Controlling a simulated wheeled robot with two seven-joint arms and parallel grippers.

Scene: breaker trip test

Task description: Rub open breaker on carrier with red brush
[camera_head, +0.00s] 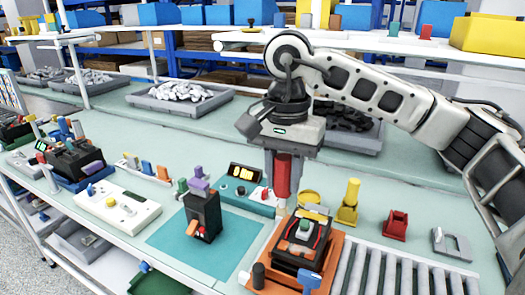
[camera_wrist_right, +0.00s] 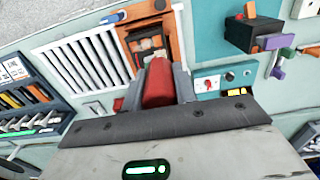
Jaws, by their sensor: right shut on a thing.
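My right gripper (camera_head: 283,178) points down and is shut on the red brush (camera_head: 283,176). The brush is upright, and its pale tip shows just behind the back left corner of the open breaker. Whether the tip touches anything is unclear. The open breaker (camera_head: 298,260), black with orange-red edging and its inside showing, sits on the orange carrier (camera_head: 333,262). In the right wrist view the red brush (camera_wrist_right: 158,82) stands between the fingers, in front of the open breaker (camera_wrist_right: 146,44) and the orange carrier (camera_wrist_right: 178,46). My left gripper is not in view.
A black breaker (camera_head: 204,215) with a purple top stands on a teal mat (camera_head: 165,235). A teal test box (camera_head: 240,190) is behind it. A yellow stand (camera_head: 349,203), a red holder (camera_head: 396,224) and grey rollers (camera_head: 390,272) are to the right. Grey bins line the back.

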